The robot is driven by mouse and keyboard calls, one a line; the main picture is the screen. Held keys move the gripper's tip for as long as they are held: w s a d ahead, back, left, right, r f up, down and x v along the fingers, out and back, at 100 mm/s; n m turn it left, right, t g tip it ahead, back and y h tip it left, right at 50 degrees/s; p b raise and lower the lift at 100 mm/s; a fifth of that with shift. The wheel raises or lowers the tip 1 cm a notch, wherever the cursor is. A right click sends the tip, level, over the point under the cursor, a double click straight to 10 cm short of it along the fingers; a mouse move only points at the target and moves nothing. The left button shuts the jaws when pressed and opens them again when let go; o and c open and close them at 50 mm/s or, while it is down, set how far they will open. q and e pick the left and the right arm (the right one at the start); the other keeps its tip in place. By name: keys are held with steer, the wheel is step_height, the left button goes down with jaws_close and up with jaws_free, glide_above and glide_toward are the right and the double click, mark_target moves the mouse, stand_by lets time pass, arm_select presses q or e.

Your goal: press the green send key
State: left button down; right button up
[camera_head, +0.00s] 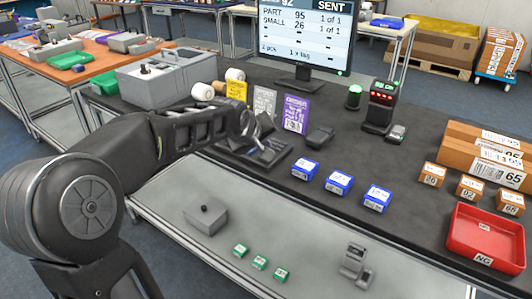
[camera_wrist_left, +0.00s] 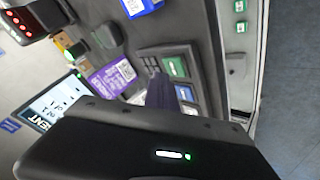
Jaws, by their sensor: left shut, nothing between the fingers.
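The green key (camera_wrist_left: 175,67) shows in the left wrist view on a dark key panel (camera_wrist_left: 148,50), with a blue key (camera_wrist_left: 185,93) beside it. In the head view the key panel (camera_head: 268,157) lies flat on the dark mat, partly hidden by my left arm. My left gripper (camera_head: 254,139) is shut and empty, with its fingers over the panel. In the left wrist view its dark fingers (camera_wrist_left: 160,90) appear close to the keys, beside the green one; I cannot tell whether they touch. My right gripper is not in view.
A monitor (camera_head: 305,35) reading "SENT" stands behind the panel. Yellow, grey and purple cards (camera_head: 296,114) stand nearby. Blue boxes (camera_head: 339,183) lie to the right, with a red tray (camera_head: 487,237) farther right. A grey device (camera_head: 168,75) stands behind my left arm.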

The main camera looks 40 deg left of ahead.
arm_select(q)
steer(key=shift+r, duration=0.1)
steer(key=shift+r+p, duration=1.6)
steer(key=shift+r, duration=0.9)
steer(key=shift+f, duration=0.1)
